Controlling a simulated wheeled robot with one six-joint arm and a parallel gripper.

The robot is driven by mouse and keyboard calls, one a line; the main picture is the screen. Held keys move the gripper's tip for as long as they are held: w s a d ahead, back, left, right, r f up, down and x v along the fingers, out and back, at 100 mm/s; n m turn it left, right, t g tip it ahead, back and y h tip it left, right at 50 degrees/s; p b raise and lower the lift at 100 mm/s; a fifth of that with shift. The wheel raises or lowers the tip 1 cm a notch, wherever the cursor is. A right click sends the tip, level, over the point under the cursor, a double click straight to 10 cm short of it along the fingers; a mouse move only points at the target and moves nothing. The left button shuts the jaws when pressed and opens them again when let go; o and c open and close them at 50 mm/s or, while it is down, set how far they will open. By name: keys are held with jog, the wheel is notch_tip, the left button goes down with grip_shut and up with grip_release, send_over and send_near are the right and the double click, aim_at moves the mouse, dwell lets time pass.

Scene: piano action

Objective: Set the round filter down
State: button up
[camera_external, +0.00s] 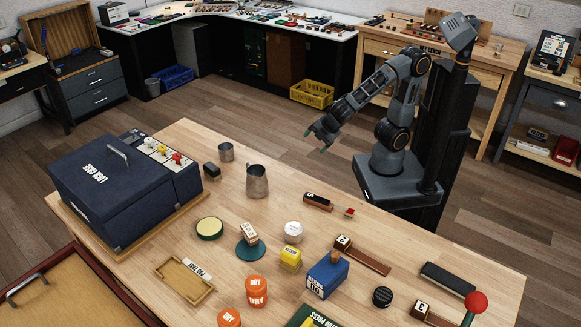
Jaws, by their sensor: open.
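My gripper (315,141) is open, with nothing visible between its fingers. It hangs in the air beyond the far edge of the wooden table, at the end of my raised arm. A round cream disc with a green rim (209,228) lies flat on the table at the left middle. A small white round piece (293,230) sits on the table further right. I cannot tell for sure which of these is the round filter. My gripper is well apart from both.
A large dark blue case (112,195) fills the table's left end. Bare wood shows around the far edge.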

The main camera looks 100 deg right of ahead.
jog(key=s+d+m+g+y, duration=0.2)
jog(key=s+d+m+y, duration=0.1)
jog(key=s+m, duration=0.5)
jog(key=shift+d+f+m+y, duration=0.3)
jog(key=shift+f+m+y, duration=0.1)
jog(key=shift+m, duration=0.6)
jog(key=shift+s+r, duration=0.1)
